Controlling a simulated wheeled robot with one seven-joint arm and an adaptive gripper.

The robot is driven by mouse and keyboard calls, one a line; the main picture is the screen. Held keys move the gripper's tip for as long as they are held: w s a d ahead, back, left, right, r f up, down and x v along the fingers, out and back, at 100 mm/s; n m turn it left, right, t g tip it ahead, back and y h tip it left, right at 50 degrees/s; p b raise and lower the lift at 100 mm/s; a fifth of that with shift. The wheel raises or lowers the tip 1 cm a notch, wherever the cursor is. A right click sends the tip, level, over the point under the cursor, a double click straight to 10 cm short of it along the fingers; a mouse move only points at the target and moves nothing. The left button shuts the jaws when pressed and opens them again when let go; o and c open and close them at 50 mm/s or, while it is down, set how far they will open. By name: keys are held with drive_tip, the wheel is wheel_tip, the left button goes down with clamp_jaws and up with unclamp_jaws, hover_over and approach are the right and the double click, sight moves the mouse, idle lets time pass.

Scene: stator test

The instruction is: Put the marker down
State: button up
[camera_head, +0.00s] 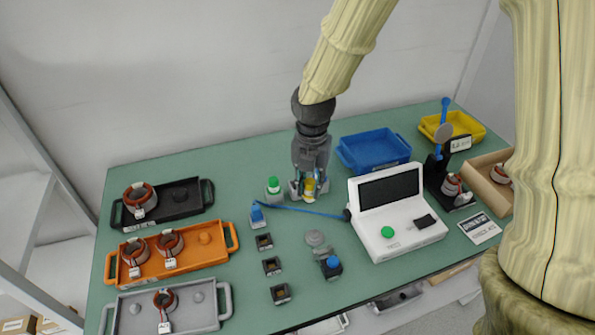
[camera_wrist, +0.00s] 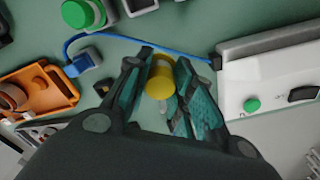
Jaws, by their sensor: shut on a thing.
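The yellow marker (camera_head: 310,187) is between the fingers of my gripper (camera_head: 309,192) at the back middle of the green table. In the wrist view my gripper (camera_wrist: 161,72) is shut on the marker (camera_wrist: 160,83), with its round yellow end towards the camera. I cannot tell whether its lower end touches the table. A green-capped marker (camera_head: 273,184) stands in a grey holder just left of my gripper; its cap also shows in the wrist view (camera_wrist: 78,14). A grey block (camera_wrist: 140,5) is cut off at the top edge there.
A blue cable (camera_head: 318,211) runs in front of my gripper to the white tester (camera_head: 399,213) on the right. A blue bin (camera_head: 374,151) stands behind right. Black, orange and grey trays (camera_head: 223,254) with stators line the left. Small dark blocks (camera_head: 272,266) lie in front.

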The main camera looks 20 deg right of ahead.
drive_tip(key=shift+w+a+f+p, duration=0.1)
drive_tip(key=shift+w+f+p, duration=0.45)
drive_tip(key=shift+w, duration=0.85)
drive_tip(key=shift+w+a+f+p, duration=0.1)
drive_tip(key=shift+w+f+p, duration=0.2)
drive_tip(key=shift+w+f, duration=0.9)
drive_tip(key=shift+w+a+f+p, duration=0.1)
drive_tip(key=shift+w+f+p, duration=0.3)
drive_tip(key=shift+w, duration=1.25)
drive_tip(key=shift+f, duration=0.4)
drive_tip(key=o, duration=1)
drive_tip(key=shift+c, duration=0.2)
wheel_tip(320, 180, up, 13)
drive_tip(key=b, duration=0.2)
